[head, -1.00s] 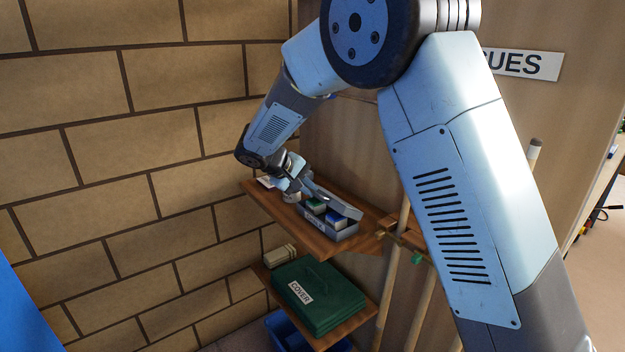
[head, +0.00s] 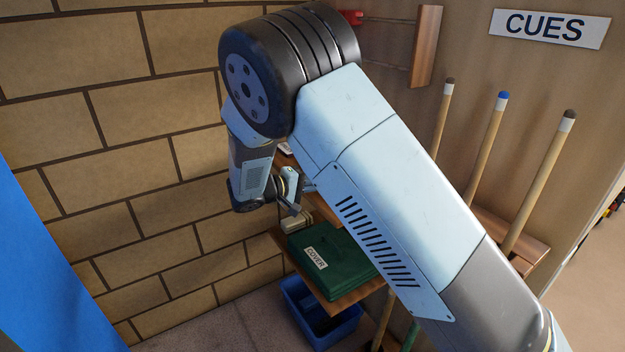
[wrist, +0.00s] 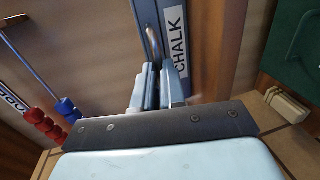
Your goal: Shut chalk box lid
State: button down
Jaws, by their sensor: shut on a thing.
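The grey-blue chalk box (wrist: 198,75) shows in the wrist view with its white CHALK label, running up from the middle. A curved metal handle (wrist: 152,42) stands at the box's left, between my gripper's fingers. My gripper (wrist: 160,82) is shut on this handle, close against the box. In the head view my gripper (head: 290,208) shows small below my arm, near the wall shelf. There my arm hides the chalk box. The inside of the box is out of sight, and I cannot tell how far the lid is open.
A green COVER case (head: 330,262) lies on the lower shelf, with a blue bin (head: 305,312) below. Cues (head: 485,140) stand in a rack at right. A scorer with red and blue beads (wrist: 50,118) is at left in the wrist view. The brick wall (head: 110,140) closes the left side.

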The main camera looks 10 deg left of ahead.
jog(key=shift+s+f, duration=0.15)
jog(key=shift+f, duration=0.15)
jog(key=c, duration=1.6)
grip_release()
jog(key=o, duration=0.4)
jog(key=shift+r, duration=0.1)
jog(key=shift+a, duration=0.1)
jog(key=v, duration=1.3)
jog(key=shift+s+a, duration=0.2)
jog(key=shift+s, duration=0.05)
